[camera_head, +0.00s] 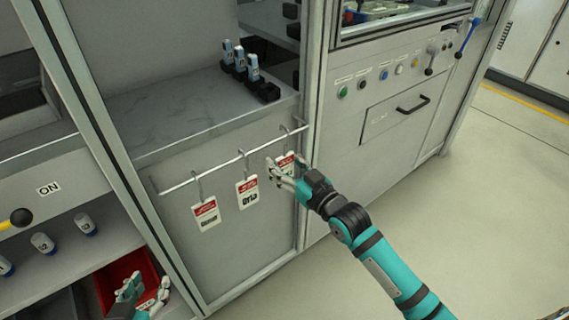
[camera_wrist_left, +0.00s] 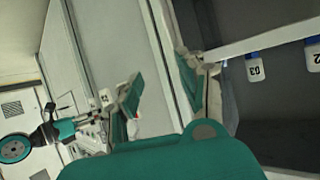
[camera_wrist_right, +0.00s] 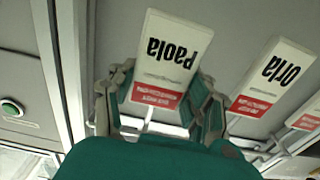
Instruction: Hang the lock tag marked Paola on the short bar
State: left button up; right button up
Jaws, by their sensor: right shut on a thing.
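The lock tag marked Paola (camera_wrist_right: 170,55) is white with a red band and sits between the fingers of my right gripper (camera_wrist_right: 160,112). In the head view this tag (camera_head: 289,160) is at the right end of a thin rail (camera_head: 220,164), below a hook, partly hidden by my right gripper (camera_head: 281,173), which is shut on it. I cannot tell whether its hook rests on the rail. The Orla tag (camera_head: 247,192) hangs left of it, and another tag (camera_head: 206,215) hangs further left. My left gripper (camera_head: 147,300) is open at a red bin (camera_head: 116,284).
Blue-and-white padlocks (camera_head: 240,60) stand on the shelf above the rail. More numbered locks (camera_head: 43,243) are at the lower left. A cabinet post (camera_head: 314,100) stands close to the right of the rail. The floor (camera_head: 480,210) on the right is clear.

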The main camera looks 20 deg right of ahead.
pick_arm(q)
jog(key=shift+s+a+f, duration=0.1)
jog(key=shift+s+f, duration=0.15)
jog(key=shift+f, duration=0.1)
pick_arm(e)
jog(key=shift+r, duration=0.1)
pick_arm(q)
jog(key=shift+s+a+f+g, duration=0.3)
jog(key=shift+s+f+g, duration=0.3)
jog(key=shift+g, duration=0.1)
pick_arm(e)
jog(key=shift+r, duration=0.15)
pick_arm(q)
jog(key=shift+y+p, duration=0.3)
pick_arm(e)
jog(key=shift+s, duration=0.1)
